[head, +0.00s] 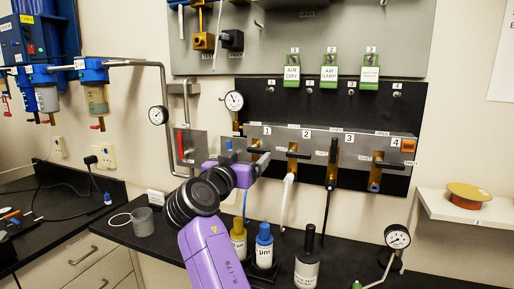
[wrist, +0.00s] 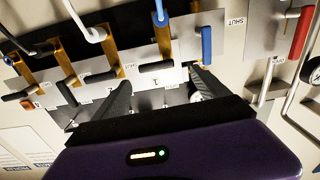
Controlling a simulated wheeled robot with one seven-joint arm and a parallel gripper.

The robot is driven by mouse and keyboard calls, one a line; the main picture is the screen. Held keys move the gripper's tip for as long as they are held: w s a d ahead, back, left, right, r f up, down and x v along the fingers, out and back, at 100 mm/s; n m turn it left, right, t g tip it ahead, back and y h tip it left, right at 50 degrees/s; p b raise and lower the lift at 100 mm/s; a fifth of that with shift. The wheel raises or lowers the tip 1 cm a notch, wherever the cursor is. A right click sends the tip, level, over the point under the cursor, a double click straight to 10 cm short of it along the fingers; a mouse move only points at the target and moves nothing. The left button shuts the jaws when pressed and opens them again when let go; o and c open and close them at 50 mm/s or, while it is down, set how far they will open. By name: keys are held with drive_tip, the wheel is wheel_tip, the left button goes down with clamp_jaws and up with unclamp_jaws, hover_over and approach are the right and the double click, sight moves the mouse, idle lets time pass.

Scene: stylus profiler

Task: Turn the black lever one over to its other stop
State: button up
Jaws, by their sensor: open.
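Black lever one (wrist: 157,66) sits on a gold valve under the panel label 1 and lies crosswise in the wrist view. In the head view, lever one (head: 258,150) shows just above my gripper, partly hidden by it. My gripper (wrist: 160,80) is open, its two dark fingers on either side of label 1, with the lever just beyond the gap between the tips. I cannot tell whether a finger touches it. In the head view my gripper (head: 260,164) is in front of the left end of the valve panel (head: 315,137).
Lever two (head: 292,153) and lever four (head: 388,165) lie crosswise; lever three (head: 333,155) stands upright. A blue lever (wrist: 206,43) is close to my right finger, and a red lever (wrist: 300,33) is farther right. Bottles (head: 264,250) stand on the bench below.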

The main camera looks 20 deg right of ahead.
sight(258, 151)
drive_tip(key=shift+m, duration=0.3)
drive_tip(key=shift+d+f+p+x, duration=0.15)
drive_tip(key=shift+p+x, duration=0.4)
drive_tip(key=shift+x, duration=1.4)
drive_tip(key=shift+d+f+p+x, duration=0.15)
drive_tip(key=shift+p+x, duration=0.4)
drive_tip(key=shift+x, duration=1.4)
drive_tip(key=shift+s, duration=0.2)
drive_tip(key=shift+c, duration=0.3)
drive_tip(key=c, duration=1.3)
drive_tip(key=shift+c, duration=0.2)
